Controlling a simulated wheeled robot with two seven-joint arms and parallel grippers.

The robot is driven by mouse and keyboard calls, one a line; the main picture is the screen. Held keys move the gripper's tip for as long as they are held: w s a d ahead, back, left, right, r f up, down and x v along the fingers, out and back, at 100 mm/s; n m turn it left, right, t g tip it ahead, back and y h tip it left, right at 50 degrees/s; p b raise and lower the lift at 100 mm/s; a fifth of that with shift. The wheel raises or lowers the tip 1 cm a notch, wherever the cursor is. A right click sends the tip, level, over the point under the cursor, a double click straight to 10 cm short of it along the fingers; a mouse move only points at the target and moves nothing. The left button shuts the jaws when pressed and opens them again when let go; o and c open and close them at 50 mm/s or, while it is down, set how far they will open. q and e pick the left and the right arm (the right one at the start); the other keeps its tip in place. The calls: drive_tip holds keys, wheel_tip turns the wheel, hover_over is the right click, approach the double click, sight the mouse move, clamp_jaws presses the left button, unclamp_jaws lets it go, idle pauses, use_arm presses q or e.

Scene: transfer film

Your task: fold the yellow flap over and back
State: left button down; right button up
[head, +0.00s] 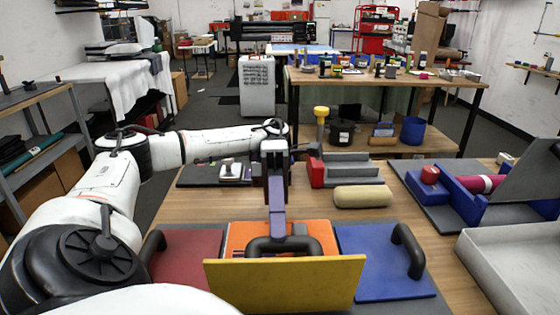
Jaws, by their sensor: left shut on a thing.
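The yellow flap (285,285) stands raised at the front middle, its broad face towards me. A black arched handle (308,244) shows just behind its top edge. My left gripper (277,232) points down and is shut on this handle. The flap hides the handle's lower part, and the exact finger contact is hard to see. An orange surface (236,236) lies behind the flap. A red panel (190,258) lies to its left and a blue panel (372,262) to its right, each with a black handle at its outer side. My right gripper is not in view.
Behind the panels are a beige cylinder (362,196), a grey and red holder (345,167) and a yellow-topped post (321,122). A blue fixture with a magenta roll (478,184) stands right. A pale tray (515,262) fills the right front. Bare wood lies between.

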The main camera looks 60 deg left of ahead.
use_arm(q)
drive_tip(key=shift+f, duration=0.9)
drive_tip(key=c, duration=1.6)
unclamp_jaws()
drive_tip(key=shift+r, duration=0.1)
drive_tip(key=shift+r+p, duration=2.85)
drive_tip(key=shift+r, duration=2.25)
